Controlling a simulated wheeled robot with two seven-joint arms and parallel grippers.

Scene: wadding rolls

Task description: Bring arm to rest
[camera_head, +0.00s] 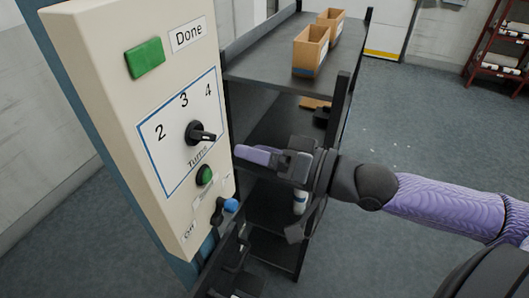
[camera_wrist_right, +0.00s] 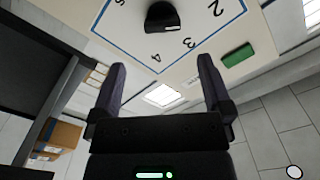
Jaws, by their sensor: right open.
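My right gripper (camera_head: 250,155) is in front of the beige control panel (camera_head: 105,75), beside the dial. In the right wrist view its two purple fingers (camera_wrist_right: 162,70) are spread apart with nothing between them. The black dial knob (camera_head: 196,133) sits in a blue-outlined field marked 2, 3 and 4; its handle points right in the head view. The knob also shows beyond the fingers in the right wrist view (camera_wrist_right: 162,17), apart from them. My right arm (camera_head: 445,205) in its purple sleeve reaches in from the right.
The panel has a green Done button (camera_head: 145,58), a round green button (camera_head: 204,175) and a blue-tipped lever (camera_head: 229,205). A dark shelf rack (camera_head: 265,70) behind holds cardboard boxes (camera_head: 311,50). A red rack (camera_head: 499,50) stands far right. The floor (camera_head: 420,120) between is open.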

